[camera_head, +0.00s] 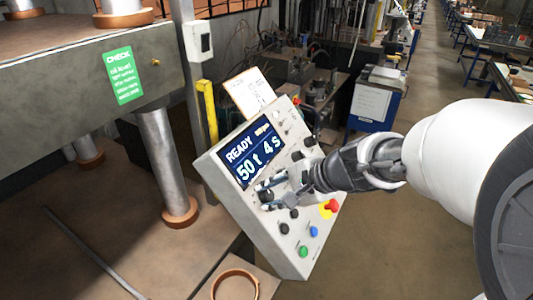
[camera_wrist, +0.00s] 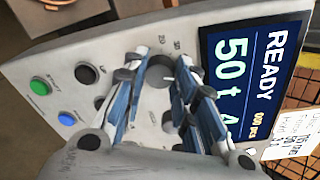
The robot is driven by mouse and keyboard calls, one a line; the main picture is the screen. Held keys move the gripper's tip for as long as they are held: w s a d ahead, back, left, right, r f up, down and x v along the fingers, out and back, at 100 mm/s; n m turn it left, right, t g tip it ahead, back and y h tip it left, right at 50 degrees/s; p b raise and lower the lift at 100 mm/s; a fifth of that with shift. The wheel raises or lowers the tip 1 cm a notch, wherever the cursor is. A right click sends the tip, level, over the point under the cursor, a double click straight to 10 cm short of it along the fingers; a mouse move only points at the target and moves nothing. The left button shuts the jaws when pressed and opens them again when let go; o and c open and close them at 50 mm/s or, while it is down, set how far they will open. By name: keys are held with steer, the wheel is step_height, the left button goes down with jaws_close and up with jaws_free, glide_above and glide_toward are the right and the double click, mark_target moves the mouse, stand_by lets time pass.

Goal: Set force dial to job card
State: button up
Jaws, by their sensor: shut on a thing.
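The grey control panel (camera_head: 240,215) is tilted and has a blue display (camera_head: 251,151) reading READY, 50 t and 4 s. My gripper (camera_head: 267,192) is at the panel face, its fingers on either side of a dark round dial (camera_head: 267,197) just below the display. In the wrist view, my gripper (camera_wrist: 162,68) is shut on this dial (camera_wrist: 160,73), and scale numbers show beside it. The fingers partly hide the dial and its pointer. The job card (camera_head: 249,92) stands behind the panel's top edge; its writing is too small to read. It also shows in the wrist view (camera_wrist: 290,132).
The panel carries a red emergency button (camera_head: 331,206) on yellow, a blue button (camera_head: 313,231), a green button (camera_head: 303,251) and several black knobs. The press with a green CHECK sign (camera_head: 124,75) stands left. A yellow post (camera_head: 208,108) is behind the panel.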

steer(key=o, duration=1.1)
steer(key=v, duration=1.2)
steer(key=s+d+f+n+h+b, duration=0.1)
steer(key=s+f+n+h+b, duration=0.1)
steer(key=s+f+n, duration=0.2)
steer(key=s+d+f+n+h+b, duration=0.1)
steer(key=s+f+n+h+b, duration=0.1)
steer(key=s, duration=0.5)
steer(key=s+d+f+n+g+h+b, duration=0.1)
steer(key=s+f+n+h+b, duration=0.2)
steer(key=s+f+n, duration=0.3)
steer(key=shift+s+f+b, duration=0.25)
steer(key=shift+f+b, duration=0.1)
steer(key=shift+f, duration=0.55)
